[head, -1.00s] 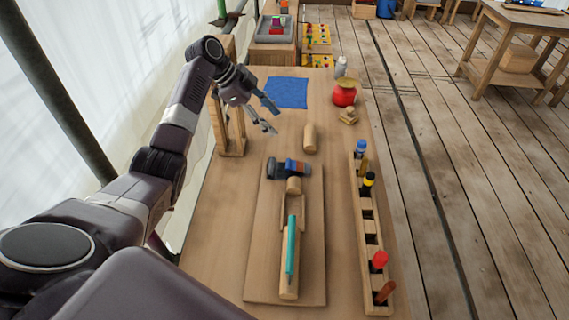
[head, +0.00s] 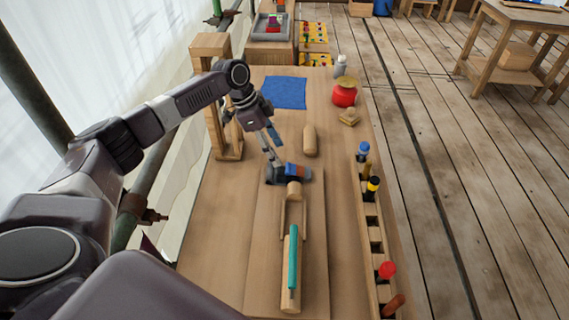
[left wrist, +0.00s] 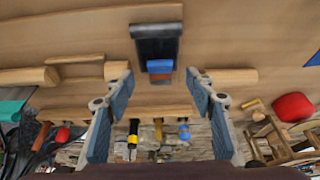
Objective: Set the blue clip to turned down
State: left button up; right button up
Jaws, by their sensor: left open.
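The blue clip (head: 291,170) sits beside an orange-brown band and a dark grey block (head: 272,174) at the far end of the wooden spire piece on the bench. In the left wrist view the blue clip (left wrist: 160,66) shows below the dark block (left wrist: 157,38), between my fingers' lines. Whether it is turned up or down I cannot tell. My left gripper (head: 271,153) is just beyond and left of the block, fingers pointing down toward it. In the left wrist view my left gripper (left wrist: 160,100) is open with nothing between its fingers. My right gripper is not in view.
A teal-handled tool (head: 293,255) lies along the spire piece. A rack (head: 372,225) with several coloured-capped tools stands on the right. A wooden frame (head: 213,90) stands left.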

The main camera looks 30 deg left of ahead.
aim_at(287, 167)
pick_arm(q)
jog(key=p+x, duration=0.1)
jog(key=x, duration=0.6)
jog(key=shift+p, duration=0.3)
jog(key=shift+c, duration=0.3)
jog(key=shift+f, duration=0.1)
jog(key=c, duration=1.1)
jog(key=shift+s+f+h+b, duration=0.1)
jog(key=shift+f+h+b, duration=0.3)
jog(key=shift+b, duration=0.8)
jog(key=shift+a+f, duration=0.15)
jog(key=shift+t+b, duration=0.3)
jog(key=shift+b, duration=0.1)
jog(key=shift+r, duration=0.2)
